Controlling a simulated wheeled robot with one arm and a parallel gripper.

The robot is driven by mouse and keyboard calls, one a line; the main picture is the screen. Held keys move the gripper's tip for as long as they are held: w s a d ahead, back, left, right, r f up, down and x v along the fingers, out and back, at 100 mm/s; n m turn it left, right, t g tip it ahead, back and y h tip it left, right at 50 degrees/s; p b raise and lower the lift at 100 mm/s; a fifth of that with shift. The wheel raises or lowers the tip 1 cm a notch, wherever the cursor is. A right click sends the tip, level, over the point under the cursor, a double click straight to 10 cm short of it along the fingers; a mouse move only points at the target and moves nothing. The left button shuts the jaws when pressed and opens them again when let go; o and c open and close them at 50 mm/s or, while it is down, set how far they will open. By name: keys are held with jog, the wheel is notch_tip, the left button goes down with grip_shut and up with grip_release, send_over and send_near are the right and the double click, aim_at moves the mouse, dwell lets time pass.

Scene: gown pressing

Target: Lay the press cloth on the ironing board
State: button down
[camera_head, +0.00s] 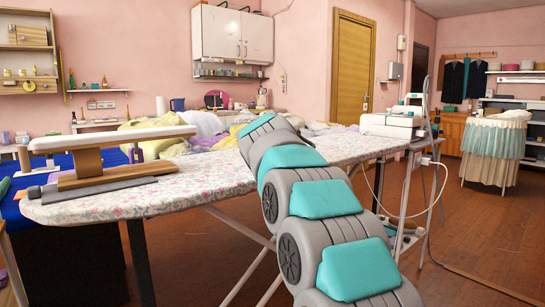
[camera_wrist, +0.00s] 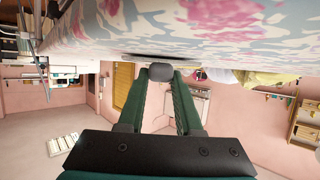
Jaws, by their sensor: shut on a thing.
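The ironing board (camera_head: 215,175) has a floral cover and runs across the head view. In the wrist view, which is upside down, its cover (camera_wrist: 200,28) fills the top, close to my fingers. My gripper (camera_wrist: 160,75) is closed on a small, rounded dark grey thing between its green fingertips, just above the board. I cannot tell whether this is the press cloth. A thin dark strip (camera_wrist: 160,56) shows by the board edge beyond it. In the head view my arm hides the gripper. A flat grey strip, perhaps folded cloth (camera_head: 100,190), lies at the board's left end.
A padded sleeve board (camera_head: 110,139) on a wooden base stands at the board's left end. Heaped fabrics (camera_head: 155,147) lie behind the board. A white steam station (camera_head: 392,125) with a hanging cord is at its right end. The board's middle left looks bare.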

jog(key=shift+f, duration=0.15)
jog(key=c, duration=0.6)
grip_release()
jog(key=shift+r, duration=0.2)
jog(key=b+v, duration=0.1)
jog(key=v, duration=1.1)
jog(key=shift+b, duration=0.3)
